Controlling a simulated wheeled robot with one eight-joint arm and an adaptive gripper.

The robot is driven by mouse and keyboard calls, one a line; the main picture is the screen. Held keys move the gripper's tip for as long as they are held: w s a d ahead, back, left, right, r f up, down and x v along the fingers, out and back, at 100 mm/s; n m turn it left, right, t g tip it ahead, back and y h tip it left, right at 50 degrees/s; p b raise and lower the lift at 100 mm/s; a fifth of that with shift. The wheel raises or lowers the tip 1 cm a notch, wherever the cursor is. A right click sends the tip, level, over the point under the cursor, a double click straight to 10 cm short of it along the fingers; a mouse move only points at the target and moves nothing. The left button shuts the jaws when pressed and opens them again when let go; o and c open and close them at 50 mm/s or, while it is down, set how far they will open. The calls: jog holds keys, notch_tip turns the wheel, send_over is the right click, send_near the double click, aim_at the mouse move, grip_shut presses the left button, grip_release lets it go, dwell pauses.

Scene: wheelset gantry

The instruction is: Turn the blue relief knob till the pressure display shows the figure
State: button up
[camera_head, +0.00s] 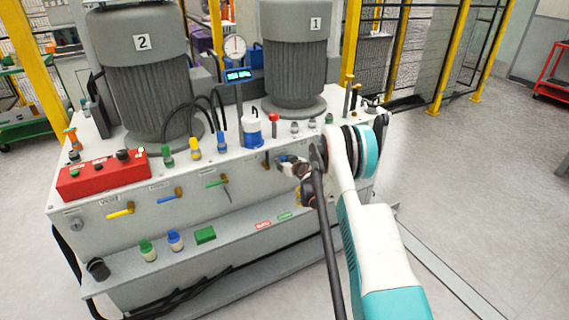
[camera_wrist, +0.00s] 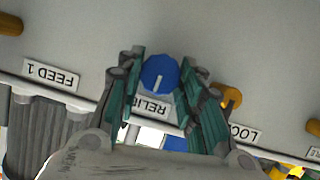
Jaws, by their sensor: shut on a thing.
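The blue relief knob (camera_wrist: 159,74) is on the panel's front face, above a label that reads partly "RELIE". It has a white pointer line. My gripper (camera_wrist: 160,88) has a finger on each side of the knob and is shut on it in the wrist view. The pressure display (camera_head: 239,75) is a small lit blue screen on a post below a round white gauge (camera_head: 235,47). Its figure is too small to read.
A red control box (camera_head: 102,178) sits at the cabinet's left. Yellow, blue and green valve handles line the front. In the wrist view, an orange handle (camera_wrist: 229,96) is close right of my gripper. Tall grey motors stand behind. Floor at right is mostly clear.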

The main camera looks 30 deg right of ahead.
jog(key=o, duration=1.1)
jog(key=shift+c, duration=0.2)
jog(key=v, duration=1.2)
jog(key=shift+a, duration=0.2)
